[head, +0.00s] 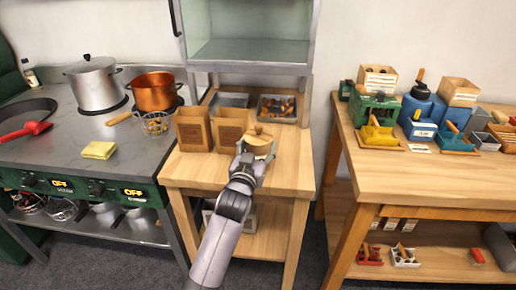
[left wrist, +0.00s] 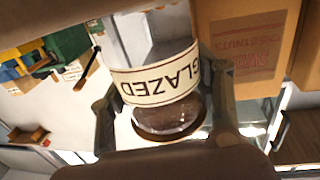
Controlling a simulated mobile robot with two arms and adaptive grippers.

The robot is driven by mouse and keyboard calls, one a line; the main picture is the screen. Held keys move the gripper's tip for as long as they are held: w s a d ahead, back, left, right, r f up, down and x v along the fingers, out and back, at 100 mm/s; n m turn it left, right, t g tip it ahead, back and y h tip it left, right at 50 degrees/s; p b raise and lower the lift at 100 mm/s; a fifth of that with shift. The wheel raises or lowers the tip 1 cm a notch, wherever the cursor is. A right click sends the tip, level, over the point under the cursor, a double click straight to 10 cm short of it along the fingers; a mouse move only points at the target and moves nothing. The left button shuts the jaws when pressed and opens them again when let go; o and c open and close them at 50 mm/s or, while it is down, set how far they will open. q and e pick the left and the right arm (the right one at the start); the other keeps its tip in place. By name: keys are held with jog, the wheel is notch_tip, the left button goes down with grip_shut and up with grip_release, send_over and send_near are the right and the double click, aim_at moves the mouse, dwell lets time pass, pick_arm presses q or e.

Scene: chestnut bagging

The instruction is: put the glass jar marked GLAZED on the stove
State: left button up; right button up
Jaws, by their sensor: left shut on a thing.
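The glass jar marked GLAZED (left wrist: 155,85) is between the fingers of my left gripper (left wrist: 165,128) in the left wrist view, its label upside down in the picture. In the head view the jar (head: 258,143) shows at the front of the small wooden table, with a tan round top. My left gripper (head: 248,162) is shut on it from the front; its fingertips are partly hidden. I cannot tell whether the jar touches the table. The stove (head: 45,160) is at the left, with a grey steel top and green front. My right gripper is not in view.
The front of the stove top has free room. Two brown boxes (head: 193,130) stand left of the jar.

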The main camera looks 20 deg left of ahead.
pick_arm(q)
jog(key=shift+f, duration=0.1)
jog(key=o, duration=0.9)
jog(key=shift+f, duration=0.1)
jog(key=o, duration=0.5)
jog(key=shift+c, duration=0.2)
